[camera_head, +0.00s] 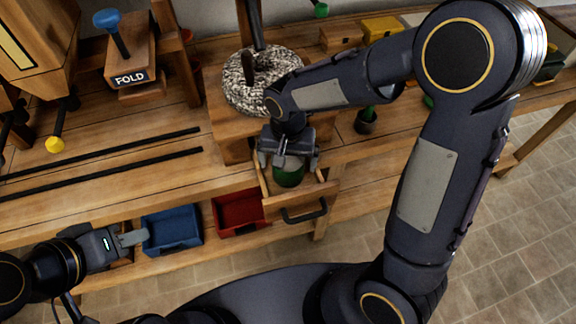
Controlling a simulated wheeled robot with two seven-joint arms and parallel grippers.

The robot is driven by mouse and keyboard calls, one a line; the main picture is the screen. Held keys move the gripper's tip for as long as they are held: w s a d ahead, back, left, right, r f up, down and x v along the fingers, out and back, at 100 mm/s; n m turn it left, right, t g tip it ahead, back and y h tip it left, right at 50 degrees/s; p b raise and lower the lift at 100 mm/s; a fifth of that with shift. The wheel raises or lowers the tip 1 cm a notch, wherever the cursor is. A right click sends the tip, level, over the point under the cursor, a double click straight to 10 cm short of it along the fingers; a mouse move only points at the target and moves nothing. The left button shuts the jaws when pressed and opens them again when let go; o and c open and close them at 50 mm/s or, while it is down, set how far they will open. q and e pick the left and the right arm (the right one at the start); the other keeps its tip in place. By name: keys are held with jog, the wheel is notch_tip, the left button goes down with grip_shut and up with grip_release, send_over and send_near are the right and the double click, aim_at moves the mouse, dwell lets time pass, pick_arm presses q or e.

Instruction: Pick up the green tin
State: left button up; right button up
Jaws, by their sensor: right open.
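The green tin (289,178) sits inside an open wooden drawer (325,190) under the bench top. Its upper part is partly hidden by my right gripper. My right gripper (287,162) points down into the drawer, directly over the tin, with its fingers open at the tin's top. I cannot tell whether the fingers touch it. My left gripper (136,238) is low at the left, in front of the lower shelf and beside the blue bin, apart from the tin. Its fingers overlap in this view, so their opening is unclear.
A blue bin (172,229) and a red bin (240,211) stand on the lower shelf. A speckled ring-shaped stone (262,80) is behind my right gripper. A block marked FOLD (130,55) stands at the back left. Two dark rails (110,160) run along the bench.

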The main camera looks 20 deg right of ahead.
jog(key=c, duration=1.1)
jog(key=shift+c, duration=0.6)
jog(key=shift+r, duration=0.1)
